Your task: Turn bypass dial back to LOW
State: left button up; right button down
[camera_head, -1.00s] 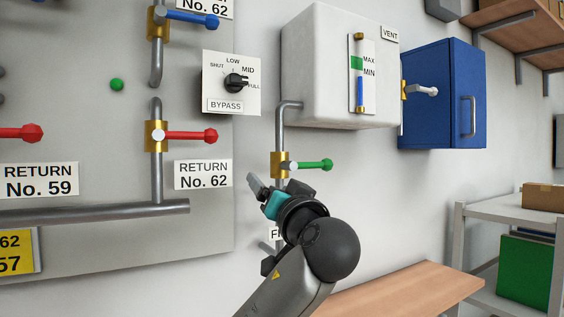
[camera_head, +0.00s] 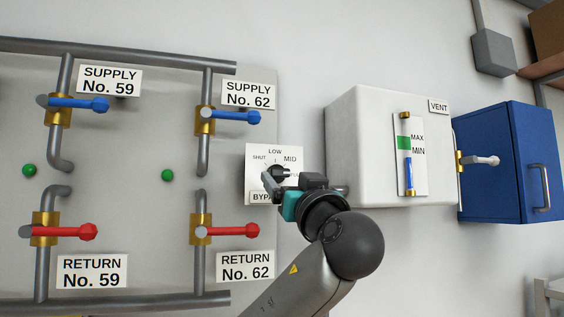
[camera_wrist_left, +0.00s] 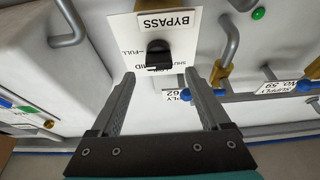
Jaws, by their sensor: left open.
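The bypass dial (camera_head: 279,171) is a black knob on a white plate (camera_head: 257,160) marked SHUT, LOW, MID and, in the wrist view, FULL. My left gripper (camera_head: 272,184) is in front of the plate and hides its lower right part. In the left wrist view the dial (camera_wrist_left: 158,54) lies beyond the open fingertips (camera_wrist_left: 158,75), roughly centred between them. The fingers look apart from the knob. The plate appears upside down there. The knob's exact setting is hard to read now. My right gripper is not in view.
Left of the dial are pipes with blue supply handles (camera_head: 236,116) and red return handles (camera_head: 235,231). A white tank (camera_head: 360,125) with a gauge juts out right of the dial, close to my gripper. A blue cabinet (camera_head: 505,160) hangs farther right.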

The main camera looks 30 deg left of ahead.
aim_at(281, 173)
pick_arm(q)
jog(key=p+x, duration=0.1)
jog(key=x, duration=0.3)
jog(key=shift+r, duration=0.1)
jog(key=shift+w+a, duration=0.2)
jog(key=shift+a, duration=0.05)
grip_shut()
dwell(0.4)
